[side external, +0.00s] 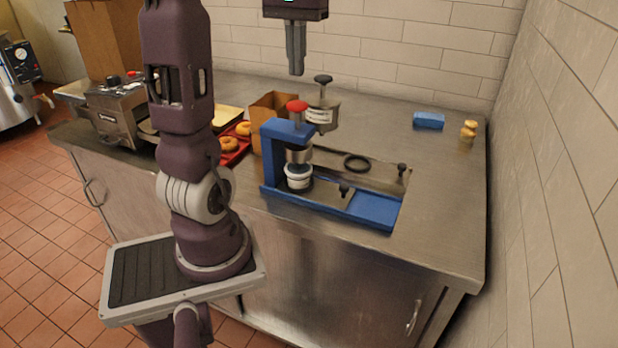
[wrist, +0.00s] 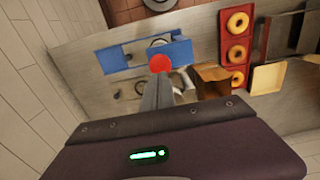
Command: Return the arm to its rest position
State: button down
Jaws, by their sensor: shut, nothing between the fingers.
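My gripper (side external: 296,72) hangs above the back of the steel counter at the top of the side external view, fingers pointing down. Its fingers are together and empty, and they also show in the wrist view (wrist: 158,88). Below it stands a blue press fixture (side external: 272,152) with a red knob (side external: 297,106) on top. A white-labelled jar (side external: 299,177) sits under the press head. My gripper is apart from all of these. The red knob shows just past the fingertips in the wrist view (wrist: 160,63).
A red tray (wrist: 237,72) holds bagels. A blue block (side external: 429,120) and a small tan bottle (side external: 468,133) stand at the back right. The right counter (side external: 450,200) is clear.

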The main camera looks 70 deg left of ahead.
jog(key=shift+r, duration=0.9)
jog(key=s+d+f+m+t, duration=0.2)
jog(key=d+m, duration=0.1)
jog(key=d, duration=0.5)
jog(key=s+d+f+m+t, duration=0.1)
jog(key=s+d+f+m, duration=0.1)
jog(key=d, duration=0.6)
jog(key=s+d+f+m+t, duration=0.2)
jog(key=s+d+f+m, duration=0.1)
jog(key=d, duration=0.5)
jog(key=shift+d+f+m+t, duration=0.3)
jog(key=shift+d+f+m, duration=0.1)
jog(key=shift+f+m, duration=0.1)
